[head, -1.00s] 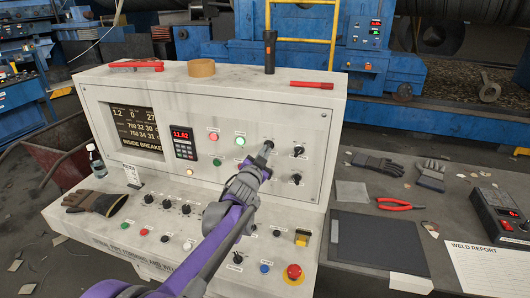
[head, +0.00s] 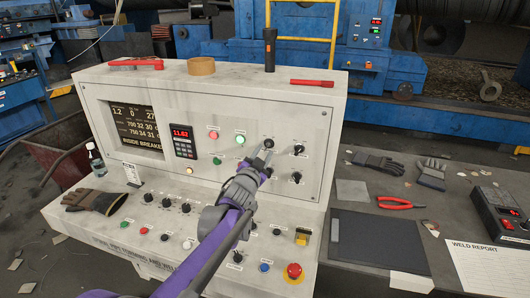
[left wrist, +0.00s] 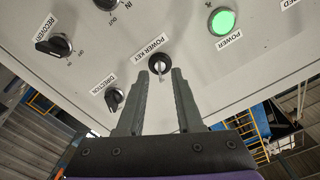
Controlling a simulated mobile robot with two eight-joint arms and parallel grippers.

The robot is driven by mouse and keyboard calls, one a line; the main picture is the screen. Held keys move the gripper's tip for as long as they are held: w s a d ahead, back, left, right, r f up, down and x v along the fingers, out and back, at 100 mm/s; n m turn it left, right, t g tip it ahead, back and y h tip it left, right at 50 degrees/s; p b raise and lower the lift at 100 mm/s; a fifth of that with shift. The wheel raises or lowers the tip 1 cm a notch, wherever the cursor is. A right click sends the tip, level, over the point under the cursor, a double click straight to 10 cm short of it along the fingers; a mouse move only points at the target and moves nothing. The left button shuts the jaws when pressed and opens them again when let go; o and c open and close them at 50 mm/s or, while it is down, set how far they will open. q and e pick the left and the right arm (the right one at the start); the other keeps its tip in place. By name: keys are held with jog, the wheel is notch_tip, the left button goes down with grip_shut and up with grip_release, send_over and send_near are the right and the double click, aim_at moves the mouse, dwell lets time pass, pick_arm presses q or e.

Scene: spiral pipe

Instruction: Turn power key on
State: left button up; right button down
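The power key (left wrist: 160,64) is a small round metal key switch on the console's upright panel, under a "POWER KEY" label. It also shows in the head view (head: 269,143). My left gripper (left wrist: 163,73) is open, its two grey fingertips on either side of the key in the left wrist view. In the head view my left gripper (head: 263,158) sits just below and in front of the key. I cannot tell whether a finger touches it. A lit green light (left wrist: 222,21) labelled "POWER" is beside the key. My right gripper is not in view.
Dark knobs labelled "DIRECTION" (left wrist: 114,101) and "RECOVERY" (left wrist: 55,46) are close to the key. The console's lower desk holds several knobs and a red emergency button (head: 293,271). A glove (head: 95,201) lies at its left. A dark table (head: 345,258) stands right.

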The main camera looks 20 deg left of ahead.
pick_arm(q)
jog(key=s+b, duration=0.1)
jog(key=s, duration=0.8)
jog(key=shift+a, duration=0.15)
jog(key=s+d+f+n+g, duration=0.1)
jog(key=s+f+n+g, duration=0.1)
jog(key=s+f+g, duration=0.2)
jog(key=s+d+f+n+g+p, duration=0.1)
jog(key=s+f+g, duration=0.3)
jog(key=s+f, duration=0.6)
jog(key=s+d+f+n+g, duration=0.1)
jog(key=s+f+n+g, duration=0.2)
jog(key=s, duration=1.8)
notch_tip(320, 180, down, 4)
jog(key=shift+r+n+g+y, duration=0.1)
jog(key=shift+n+g+y, duration=0.2)
jog(key=shift+g, duration=0.5)
jog(key=shift+s+a, duration=0.1)
jog(key=shift+c, duration=0.3)
